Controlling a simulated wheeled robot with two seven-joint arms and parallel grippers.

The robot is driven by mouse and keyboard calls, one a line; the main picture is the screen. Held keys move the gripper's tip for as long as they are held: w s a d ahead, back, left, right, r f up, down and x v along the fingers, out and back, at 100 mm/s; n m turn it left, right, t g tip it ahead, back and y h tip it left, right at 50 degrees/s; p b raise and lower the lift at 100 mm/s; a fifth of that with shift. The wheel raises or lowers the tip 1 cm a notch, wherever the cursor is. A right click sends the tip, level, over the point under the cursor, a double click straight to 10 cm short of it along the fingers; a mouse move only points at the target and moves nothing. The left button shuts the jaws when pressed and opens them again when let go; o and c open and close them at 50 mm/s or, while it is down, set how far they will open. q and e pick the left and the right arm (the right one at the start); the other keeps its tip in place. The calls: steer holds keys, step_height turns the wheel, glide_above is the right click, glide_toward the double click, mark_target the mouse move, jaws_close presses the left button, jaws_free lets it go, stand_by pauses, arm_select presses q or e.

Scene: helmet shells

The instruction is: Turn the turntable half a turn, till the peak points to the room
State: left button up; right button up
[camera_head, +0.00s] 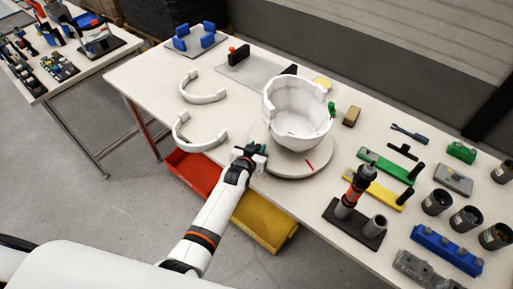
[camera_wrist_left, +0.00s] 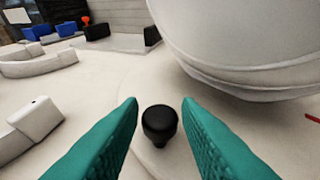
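The white helmet shell (camera_head: 297,108) stands open side up on the round turntable (camera_head: 287,166), whose pale rim carries a red mark at the front right. I cannot make out surely which way its peak points. My left gripper (camera_head: 259,152) is at the turntable's left edge, low over the disc. In the left wrist view its teal fingers (camera_wrist_left: 160,105) are apart, with a black knob (camera_wrist_left: 159,124) standing between and just ahead of them, seemingly untouched. The shell's curved underside (camera_wrist_left: 250,45) fills the upper right there. My right gripper is out of view.
Two white curved pieces (camera_head: 203,94) (camera_head: 196,140) lie left of the turntable. A dark stand holding an orange-black tool (camera_head: 356,190) is to the right, beside green and yellow handled tools. Red (camera_head: 194,172) and yellow (camera_head: 262,222) bins sit below the table's front edge.

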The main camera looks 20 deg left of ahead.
arm_select(q)
steer(key=shift+o, duration=1.1)
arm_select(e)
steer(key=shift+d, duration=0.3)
arm_select(q)
steer(key=shift+s, duration=0.1)
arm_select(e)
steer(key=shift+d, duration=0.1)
arm_select(q)
steer(key=v, duration=1.1)
steer(key=shift+s+r, duration=0.25)
steer(key=shift+s, duration=0.05)
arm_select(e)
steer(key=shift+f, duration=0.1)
